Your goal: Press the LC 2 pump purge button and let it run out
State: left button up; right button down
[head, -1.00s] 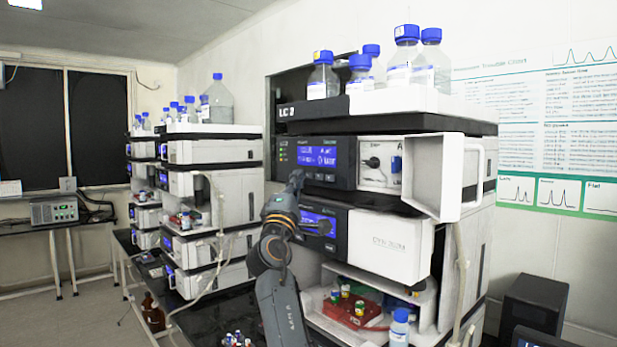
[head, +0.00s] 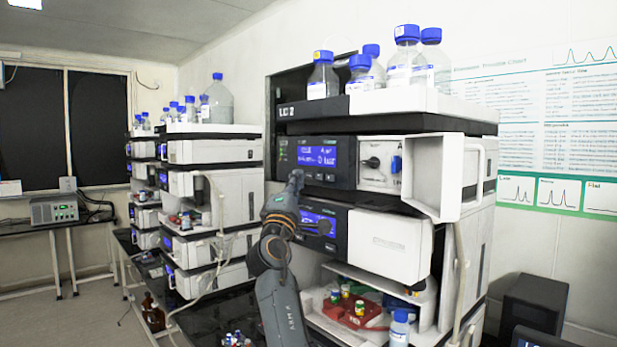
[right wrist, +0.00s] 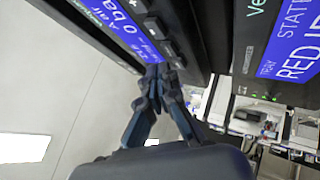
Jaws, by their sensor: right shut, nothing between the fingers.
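The LC 2 stack (head: 350,120) stands at the centre of the head view. Its pump module has a lit blue display (head: 318,153) with small buttons beneath it. An open-door bay beside it shows a black knob (head: 373,162). My right gripper (head: 296,178) is shut and empty, with its tips at the lower left of the pump front. In the right wrist view the shut fingertips (right wrist: 158,78) are close to the pump panel's lower edge, near a row of dark buttons (right wrist: 165,38). I cannot tell whether they touch a button. The display (right wrist: 110,25) reads "0 bar". My left gripper is not in view.
Blue-capped bottles (head: 408,60) stand on top of the stack. A white door (head: 432,175) swings out to the right of the pump. A lower module's display (head: 318,222) is just behind my right arm. A second stack (head: 210,180) stands to the left.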

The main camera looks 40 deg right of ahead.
jog(key=shift+d, duration=0.1)
jog(key=shift+d, duration=0.35)
jog(key=shift+d, duration=0.4)
dwell(0.7)
jog(key=shift+a, duration=0.85)
jog(key=shift+a, duration=0.1)
jog(key=a, duration=0.3)
jog(key=a+b, duration=0.1)
jog(key=shift+s+a, duration=0.25)
jog(key=shift+a, duration=0.15)
dwell(0.7)
